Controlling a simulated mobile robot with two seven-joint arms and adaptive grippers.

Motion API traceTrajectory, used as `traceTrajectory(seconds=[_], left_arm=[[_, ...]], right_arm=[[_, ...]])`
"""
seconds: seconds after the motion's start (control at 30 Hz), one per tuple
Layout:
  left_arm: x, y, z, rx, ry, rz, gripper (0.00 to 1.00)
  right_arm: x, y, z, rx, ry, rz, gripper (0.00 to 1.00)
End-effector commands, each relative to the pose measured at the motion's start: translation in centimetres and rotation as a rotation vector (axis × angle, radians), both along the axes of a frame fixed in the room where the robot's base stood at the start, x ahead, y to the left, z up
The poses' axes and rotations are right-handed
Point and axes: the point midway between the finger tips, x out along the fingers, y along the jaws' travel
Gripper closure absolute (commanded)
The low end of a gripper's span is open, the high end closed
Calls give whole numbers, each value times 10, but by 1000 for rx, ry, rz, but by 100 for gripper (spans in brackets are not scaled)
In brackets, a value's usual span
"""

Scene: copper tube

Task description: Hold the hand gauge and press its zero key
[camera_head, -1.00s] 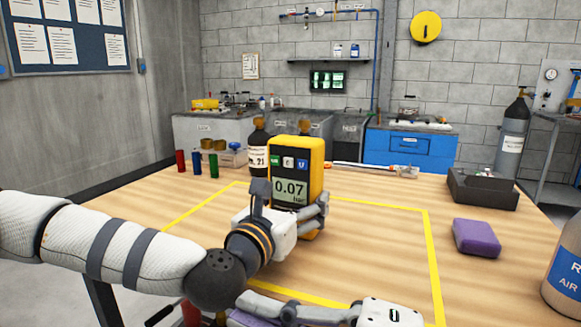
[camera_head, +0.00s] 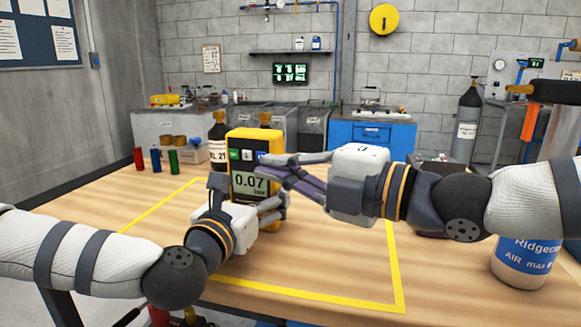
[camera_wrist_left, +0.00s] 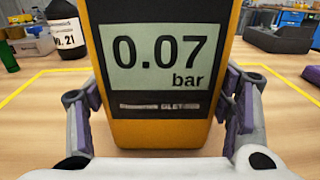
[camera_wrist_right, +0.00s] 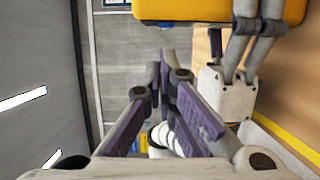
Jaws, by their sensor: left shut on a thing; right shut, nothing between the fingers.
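The yellow and black hand gauge (camera_head: 256,134) stands upright over the table, its screen (camera_head: 249,184) reading 0.07 bar. My left gripper (camera_head: 250,200) is shut around the gauge's lower body, with a finger on each side in the left wrist view (camera_wrist_left: 160,110). Above the screen is a row of small keys, including a green key (camera_head: 235,155) and a blue one at the right. I cannot read which is the zero key. My right gripper (camera_head: 263,162) is shut and empty, its fingertips at the gauge's right side by the key row. Whether they touch it is unclear. The gauge's yellow edge also shows in the right wrist view (camera_wrist_right: 215,10).
Red, blue and green cylinders (camera_head: 156,160) and a dark labelled bottle (camera_head: 218,140) stand at the back left. A cylinder labelled Ridgecrest or similar (camera_head: 525,262) stands at the right. The yellow-taped area (camera_head: 300,294) in front is clear.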

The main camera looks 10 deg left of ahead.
Motion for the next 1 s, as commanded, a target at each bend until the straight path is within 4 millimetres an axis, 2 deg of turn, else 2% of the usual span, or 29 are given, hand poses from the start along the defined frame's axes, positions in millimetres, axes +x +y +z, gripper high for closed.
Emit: traceTrajectory(seconds=[0.13,0.33,0.67,0.87,1.0], left_arm=[[0,0,-5,2,11,0,72],[0,0,-5,2,11,0,72],[0,0,-5,2,10,1,72],[0,0,-5,2,10,0,72],[0,0,-5,2,10,0,72]], right_arm=[[9,27,-1,-1,1,2,100],[17,47,-1,-1,1,2,100],[18,49,-1,0,1,1,100],[33,48,0,1,-1,-3,100],[35,47,0,1,1,-4,100]])
